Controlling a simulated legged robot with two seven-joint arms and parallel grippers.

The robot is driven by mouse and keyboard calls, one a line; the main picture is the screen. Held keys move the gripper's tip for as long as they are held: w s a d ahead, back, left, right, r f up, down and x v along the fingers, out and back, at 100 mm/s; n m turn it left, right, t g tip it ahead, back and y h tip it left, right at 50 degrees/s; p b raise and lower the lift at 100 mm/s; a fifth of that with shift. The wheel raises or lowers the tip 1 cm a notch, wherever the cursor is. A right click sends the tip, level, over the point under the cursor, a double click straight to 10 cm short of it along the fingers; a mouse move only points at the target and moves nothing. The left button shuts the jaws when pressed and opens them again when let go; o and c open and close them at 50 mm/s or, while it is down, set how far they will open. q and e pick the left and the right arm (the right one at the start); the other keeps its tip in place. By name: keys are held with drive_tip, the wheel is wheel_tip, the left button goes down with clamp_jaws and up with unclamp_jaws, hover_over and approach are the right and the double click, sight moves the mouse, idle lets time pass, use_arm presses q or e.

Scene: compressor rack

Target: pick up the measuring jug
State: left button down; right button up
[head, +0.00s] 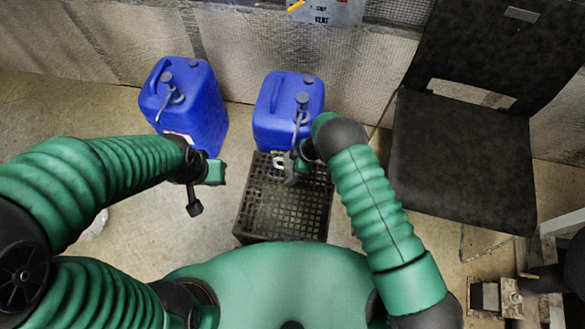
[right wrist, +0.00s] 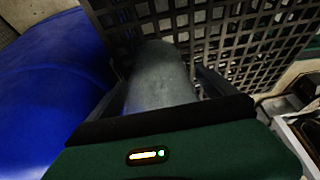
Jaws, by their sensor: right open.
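The measuring jug shows in the right wrist view as a grey, cloudy cylinder (right wrist: 160,75) between my right gripper's fingers, close against the black grid of the crate. In the head view only a small pale part of it (head: 279,163) shows beside the gripper, at the crate's far end. My right gripper (head: 290,176) is open, with one finger on each side of the jug in the right wrist view (right wrist: 160,92). I cannot tell whether either finger touches it. My left gripper (head: 203,192) hangs over the floor left of the crate, apart from the jug; its jaw opening is unclear.
The black grid crate (head: 270,213) stands on the floor. A blue canister (head: 275,112) is directly behind it, close to my right gripper. Another blue canister (head: 200,113) stands behind my left gripper. A black chair (head: 460,160) is at right. Some floor left of the crate is clear.

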drive_tip(key=shift+r, duration=0.15)
drive_tip(key=shift+c, duration=0.8)
drive_tip(key=c, duration=1.5)
use_arm(q)
drive_tip(key=shift+r, duration=0.1)
